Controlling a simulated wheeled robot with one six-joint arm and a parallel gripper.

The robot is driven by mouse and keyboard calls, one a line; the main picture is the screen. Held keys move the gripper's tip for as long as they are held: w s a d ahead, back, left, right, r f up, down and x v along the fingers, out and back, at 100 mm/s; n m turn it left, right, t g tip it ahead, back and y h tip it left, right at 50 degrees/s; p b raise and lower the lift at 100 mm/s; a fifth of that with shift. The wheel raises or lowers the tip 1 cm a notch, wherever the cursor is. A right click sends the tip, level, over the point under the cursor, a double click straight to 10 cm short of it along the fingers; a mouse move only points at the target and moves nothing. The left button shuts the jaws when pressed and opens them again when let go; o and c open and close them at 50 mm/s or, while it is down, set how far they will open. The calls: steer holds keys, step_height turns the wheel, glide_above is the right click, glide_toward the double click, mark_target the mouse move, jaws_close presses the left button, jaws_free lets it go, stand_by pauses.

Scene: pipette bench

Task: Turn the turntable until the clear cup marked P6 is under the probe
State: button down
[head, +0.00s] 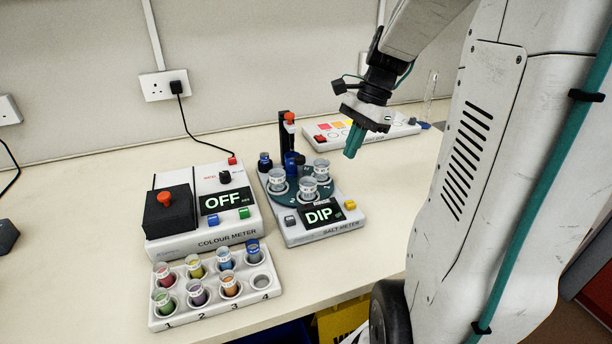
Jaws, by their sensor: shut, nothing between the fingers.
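The teal turntable (291,199) sits on the white salt meter (328,233), whose display reads DIP. Clear cups stand on it: one at the left (277,181), one at the front (308,189) and one at the right (321,169). Their marks are too small to read, so I cannot tell which is P6. A dark post with an orange top (290,117) rises behind, with a blue part (293,160) low beside it; the probe tip is not clear. My gripper (353,146), with teal fingers, is shut and empty, above and to the right of the turntable, apart from it.
The colour meter (203,236), reading OFF, stands left of the salt meter. A white rack (212,314) of coloured vials is in front of it. A small dark-blue bottle (265,161) and a white panel with coloured squares (372,132) are behind. Bench right of the salt meter is clear.

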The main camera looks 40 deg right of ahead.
mark_target(325, 196)
steer(key=f+m, duration=0.1)
steer(key=f, duration=0.2)
steer(key=w+f, duration=0.1)
steer(key=f, duration=0.3)
steer(key=f+m, duration=0.1)
steer(key=f, duration=0.2)
steer(key=shift+w+d+f+m, duration=0.25)
steer(key=shift+w+f+m, duration=0.05)
steer(key=shift+f, duration=0.05)
steer(key=a, duration=0.1)
steer(key=w+a, duration=0.1)
steer(key=a, duration=0.1)
steer(key=shift+f, duration=0.15)
steer(key=shift+w+a, duration=0.1)
steer(key=shift+a, duration=0.35)
